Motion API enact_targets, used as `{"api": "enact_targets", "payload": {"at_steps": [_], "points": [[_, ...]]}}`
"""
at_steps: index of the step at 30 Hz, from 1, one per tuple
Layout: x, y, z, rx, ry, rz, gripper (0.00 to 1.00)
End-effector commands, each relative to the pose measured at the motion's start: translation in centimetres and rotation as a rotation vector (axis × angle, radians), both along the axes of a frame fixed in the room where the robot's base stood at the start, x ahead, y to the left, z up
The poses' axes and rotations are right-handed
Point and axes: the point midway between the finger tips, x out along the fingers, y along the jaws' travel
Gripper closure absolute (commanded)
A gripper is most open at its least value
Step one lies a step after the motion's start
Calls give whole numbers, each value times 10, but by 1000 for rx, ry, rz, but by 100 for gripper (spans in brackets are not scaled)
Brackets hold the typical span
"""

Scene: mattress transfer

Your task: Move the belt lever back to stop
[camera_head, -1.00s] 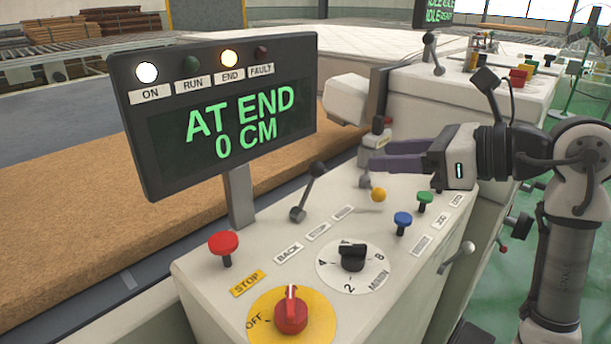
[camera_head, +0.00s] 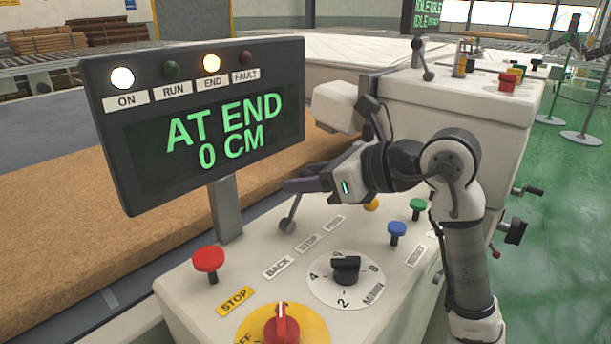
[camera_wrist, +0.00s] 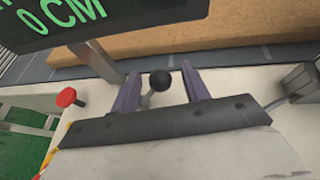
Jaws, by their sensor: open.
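The belt lever (camera_head: 290,220) stands on the white control panel, beside the labels BACK, STOP and FEED. Its shaft leans to the right, and its knob is hidden behind my gripper in the head view. My gripper (camera_head: 297,182) is open, with its purple fingers at the lever's top. In the wrist view the black knob (camera_wrist: 160,80) lies between the two open fingers (camera_wrist: 162,86), with a gap on each side. The display (camera_head: 205,130) reads AT END, 0 CM, with the ON and END lamps lit.
A red mushroom button (camera_head: 208,260), a black dial (camera_head: 345,268), a red rotary switch (camera_head: 282,325) and blue (camera_head: 397,230) and green (camera_head: 418,206) buttons stand on the same panel. The display post (camera_head: 225,208) rises just left of the lever. A brown mattress (camera_head: 60,220) lies behind.

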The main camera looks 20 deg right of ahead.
Motion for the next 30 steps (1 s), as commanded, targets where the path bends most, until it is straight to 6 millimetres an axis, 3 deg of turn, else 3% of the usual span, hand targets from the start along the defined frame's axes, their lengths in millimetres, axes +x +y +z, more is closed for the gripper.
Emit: {"api": "enact_targets", "payload": {"at_steps": [12,23,30], "points": [[7,6,-4,0,-1,-1,54],[6,6,-4,0,-1,-1,100],[6,6,-4,-3,-3,0,100]]}}
